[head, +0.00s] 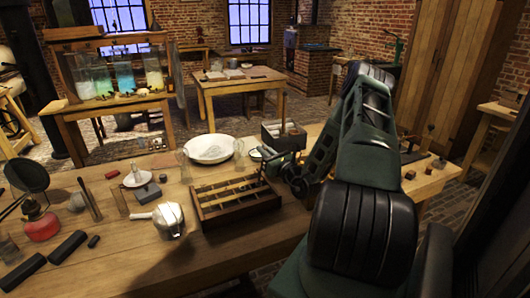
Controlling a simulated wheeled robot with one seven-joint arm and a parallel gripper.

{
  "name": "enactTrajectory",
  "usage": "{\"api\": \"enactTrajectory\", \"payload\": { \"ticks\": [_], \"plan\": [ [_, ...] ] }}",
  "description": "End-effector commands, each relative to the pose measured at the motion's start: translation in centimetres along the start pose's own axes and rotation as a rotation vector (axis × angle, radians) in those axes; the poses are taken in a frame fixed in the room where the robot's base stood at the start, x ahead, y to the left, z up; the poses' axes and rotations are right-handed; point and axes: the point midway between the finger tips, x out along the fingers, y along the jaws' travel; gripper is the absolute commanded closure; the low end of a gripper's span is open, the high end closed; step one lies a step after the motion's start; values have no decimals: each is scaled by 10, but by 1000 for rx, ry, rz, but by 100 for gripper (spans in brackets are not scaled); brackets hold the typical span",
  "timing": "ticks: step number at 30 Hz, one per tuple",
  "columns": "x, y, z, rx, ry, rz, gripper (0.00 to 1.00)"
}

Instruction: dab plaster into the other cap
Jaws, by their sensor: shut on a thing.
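My gripper (278,165) is at the far end of my dark green arm, above the table just behind the wooden tray's right end. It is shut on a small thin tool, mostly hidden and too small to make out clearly. A wide white bowl (210,148) heaped with pale powder, which looks like plaster, stands to the left of the gripper. A small pale round dish (256,154) lies beside the gripper, partly covered by it. I cannot tell which of the small things are the caps.
A compartmented wooden tray (240,209) lies in front of the bowl. A grey box (283,136) stands behind the gripper. Glass cylinders (183,165) flank the bowl. The front middle table is clear.

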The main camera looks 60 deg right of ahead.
Motion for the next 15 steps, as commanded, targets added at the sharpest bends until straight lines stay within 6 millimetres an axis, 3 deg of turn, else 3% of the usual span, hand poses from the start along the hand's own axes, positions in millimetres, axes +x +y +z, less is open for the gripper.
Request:
{"api": "enactTrajectory", "payload": {
  "ticks": [15],
  "plan": [
    [6, 2, 32, 0, 0, 0, 100]
  ]
}}
